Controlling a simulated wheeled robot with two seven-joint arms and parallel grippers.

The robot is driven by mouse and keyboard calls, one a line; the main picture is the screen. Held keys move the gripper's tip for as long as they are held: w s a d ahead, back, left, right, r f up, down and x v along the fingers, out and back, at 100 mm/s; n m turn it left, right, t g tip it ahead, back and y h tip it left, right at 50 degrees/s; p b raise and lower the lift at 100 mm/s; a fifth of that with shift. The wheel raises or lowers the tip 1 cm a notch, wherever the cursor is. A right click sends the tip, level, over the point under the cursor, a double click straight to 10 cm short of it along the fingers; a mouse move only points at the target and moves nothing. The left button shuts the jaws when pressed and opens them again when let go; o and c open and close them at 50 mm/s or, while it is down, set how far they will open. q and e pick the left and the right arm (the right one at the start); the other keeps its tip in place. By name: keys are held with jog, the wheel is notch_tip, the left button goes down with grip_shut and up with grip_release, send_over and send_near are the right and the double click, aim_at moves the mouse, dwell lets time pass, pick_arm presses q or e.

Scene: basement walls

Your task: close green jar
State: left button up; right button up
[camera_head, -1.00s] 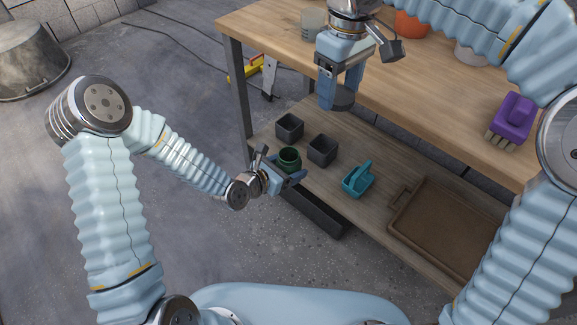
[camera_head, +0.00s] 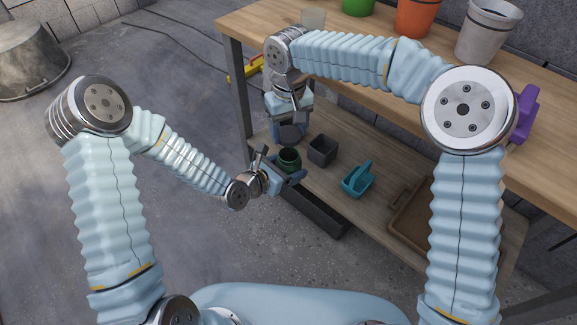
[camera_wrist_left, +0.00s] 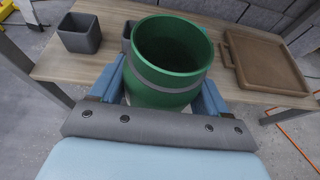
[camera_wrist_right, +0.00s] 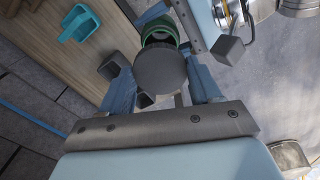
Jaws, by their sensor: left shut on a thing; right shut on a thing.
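My right gripper (camera_head: 288,122) is shut on a dark grey round lid (camera_head: 290,133). The lid is held just above and behind the jar in the head view. The right wrist view shows the lid (camera_wrist_right: 160,70) between the fingers, with the jar (camera_wrist_right: 160,35) beyond it, partly hidden by the lid.
Small grey square pots stand beside the jar, one (camera_head: 322,150) to its right. A teal scoop (camera_head: 358,179) and a brown tray (camera_head: 408,222) lie farther right on the lower shelf. The upper tabletop (camera_head: 400,105) overhangs behind, bearing larger pots and a purple brush (camera_head: 524,112).

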jog(key=shift+f, duration=0.1)
jog(key=shift+f, duration=1.9)
jog(key=shift+f, duration=0.1)
jog(key=shift+f, duration=0.8)
jog(key=shift+f, duration=0.55)
